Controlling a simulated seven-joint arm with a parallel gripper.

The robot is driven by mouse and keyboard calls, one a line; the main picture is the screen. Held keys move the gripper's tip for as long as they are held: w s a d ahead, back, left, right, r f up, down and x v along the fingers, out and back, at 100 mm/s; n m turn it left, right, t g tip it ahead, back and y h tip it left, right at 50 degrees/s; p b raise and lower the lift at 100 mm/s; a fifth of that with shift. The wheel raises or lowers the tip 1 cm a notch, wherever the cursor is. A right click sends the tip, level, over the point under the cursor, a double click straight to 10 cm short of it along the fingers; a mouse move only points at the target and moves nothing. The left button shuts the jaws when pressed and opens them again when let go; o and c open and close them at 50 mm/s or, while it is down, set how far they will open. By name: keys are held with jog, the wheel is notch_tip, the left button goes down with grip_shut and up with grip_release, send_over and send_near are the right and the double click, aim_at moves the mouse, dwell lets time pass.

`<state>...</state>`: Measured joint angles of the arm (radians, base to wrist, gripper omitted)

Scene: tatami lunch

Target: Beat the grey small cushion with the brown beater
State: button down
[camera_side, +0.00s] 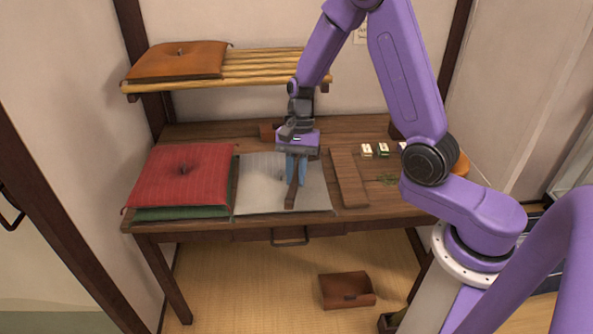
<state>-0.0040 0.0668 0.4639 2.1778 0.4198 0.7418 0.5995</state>
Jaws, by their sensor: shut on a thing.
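The grey small cushion (253,201) lies flat on the wooden desk, just right of the red cushion. My gripper (297,175) points down over the right half of the grey cushion. Its blue fingers are shut on a brown beater (291,198), whose visible end points toward the desk's front edge. The beater overlaps the cushion in this view; I cannot tell whether it touches it. My fingers hide part of the beater and part of the cushion.
A red cushion (190,165) on a green one (175,213) fills the desk's left side. A brown board (348,178) and small white blocks (367,150) are to the right. An orange-brown cushion (180,60) sits on a slatted shelf (265,70). A brown box (346,290) is on the floor.

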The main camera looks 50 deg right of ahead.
notch_tip(320, 180, down, 7)
jog(key=d+y, duration=0.1)
jog(key=y, duration=0.1)
jog(key=r, duration=0.2)
jog(key=r+h, duration=0.1)
jog(key=r, duration=0.2)
jog(key=a+r+h, duration=0.1)
jog(key=r, duration=0.2)
jog(key=shift+f, duration=0.1)
notch_tip(320, 180, down, 8)
jog(key=d+g+y, duration=0.1)
jog(key=y, duration=0.1)
jog(key=r, duration=0.2)
jog(key=r+h, duration=0.1)
jog(key=r, duration=0.2)
jog(key=a+r+t+h, duration=0.1)
jog(key=r, duration=0.2)
jog(key=shift+a+r, duration=0.1)
